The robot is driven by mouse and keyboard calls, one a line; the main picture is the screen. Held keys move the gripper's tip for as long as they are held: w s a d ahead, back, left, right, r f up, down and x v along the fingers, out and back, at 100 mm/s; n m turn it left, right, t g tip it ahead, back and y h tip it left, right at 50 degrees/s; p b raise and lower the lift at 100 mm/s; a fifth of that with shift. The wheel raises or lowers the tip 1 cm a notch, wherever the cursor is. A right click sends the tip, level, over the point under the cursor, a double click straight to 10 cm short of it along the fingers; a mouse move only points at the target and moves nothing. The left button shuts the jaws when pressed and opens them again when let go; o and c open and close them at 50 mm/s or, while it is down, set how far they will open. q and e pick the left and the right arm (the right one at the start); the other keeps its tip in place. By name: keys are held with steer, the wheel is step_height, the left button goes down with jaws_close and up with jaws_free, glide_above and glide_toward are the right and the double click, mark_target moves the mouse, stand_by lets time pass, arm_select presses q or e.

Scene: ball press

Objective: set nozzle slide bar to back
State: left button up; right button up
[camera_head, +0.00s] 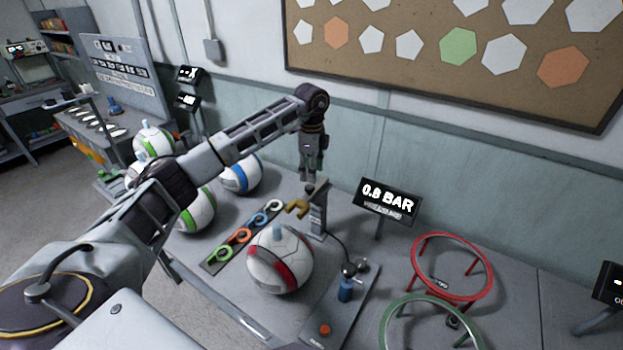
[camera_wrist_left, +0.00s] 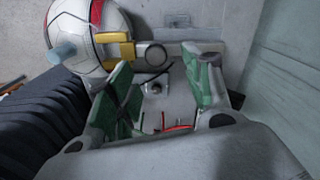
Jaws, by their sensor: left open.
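The nozzle stand is a grey upright post (camera_head: 318,212) on the bench, with a yellow bracket (camera_head: 297,208) reaching out to its left. In the left wrist view the yellow bracket (camera_wrist_left: 116,46) lies over the ball's edge, beside a round grey-and-black part (camera_wrist_left: 151,56). I cannot tell which part is the slide bar or its exact position. My left gripper (camera_head: 310,174) points down just above the post's top. Its green-padded fingers (camera_wrist_left: 160,88) are apart and nothing shows held between them. My right gripper is in neither view.
A white-and-red ball (camera_head: 280,262) sits in front of the post. A strip of coloured rings (camera_head: 240,236) lies left of it. A display reading 0.8 BAR (camera_head: 386,200) stands right. Red (camera_head: 486,262) and green ring stands are at the right. Several other balls stand behind my left arm.

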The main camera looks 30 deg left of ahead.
mark_target(312, 186)
arm_select(q)
step_height(312, 186, up, 6)
steer(key=shift+r, duration=0.25)
steer(key=shift+w, duration=0.1)
steer(key=shift+f, duration=0.1)
stand_by(0.6)
